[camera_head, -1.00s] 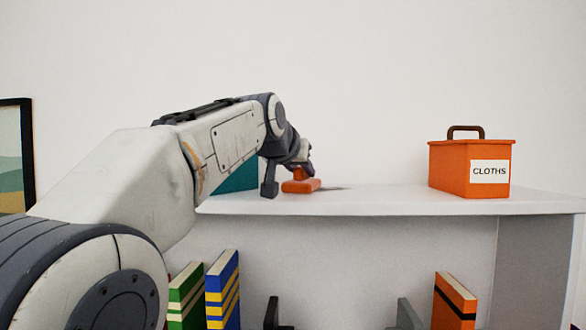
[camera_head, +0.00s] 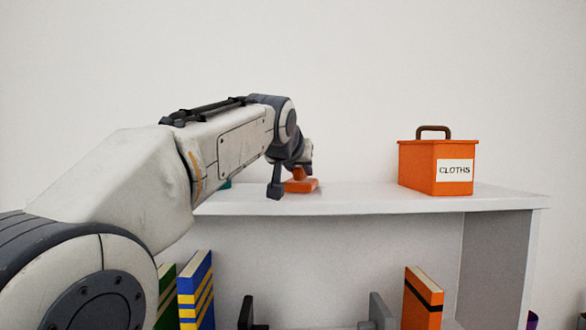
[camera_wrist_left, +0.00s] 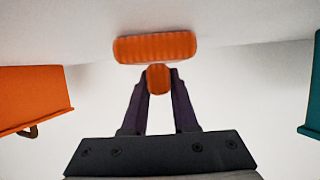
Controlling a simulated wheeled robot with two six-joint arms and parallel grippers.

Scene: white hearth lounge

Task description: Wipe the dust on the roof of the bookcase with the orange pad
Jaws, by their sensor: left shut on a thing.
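The white bookcase roof (camera_head: 370,200) runs across the middle of the head view. My left gripper (camera_head: 298,173) is at its left part, partly hidden by my own wrist. It is shut on the handle of the orange pad (camera_head: 303,186). The pad lies flat and looks to be on the roof; I cannot be sure that it touches. In the left wrist view, the fingers (camera_wrist_left: 159,80) pinch the pad's knob, with the wide pad (camera_wrist_left: 155,47) beyond it. No dust patch shows clearly now; any under the pad or behind my arm is hidden. My right gripper is not in view.
An orange box labelled CLOTHS (camera_head: 425,168) with a brown handle stands on the roof to the right. A teal thing (camera_wrist_left: 314,95) is on the other side, mostly behind my arm. Books (camera_head: 197,290) stand below. The roof between pad and box is clear.

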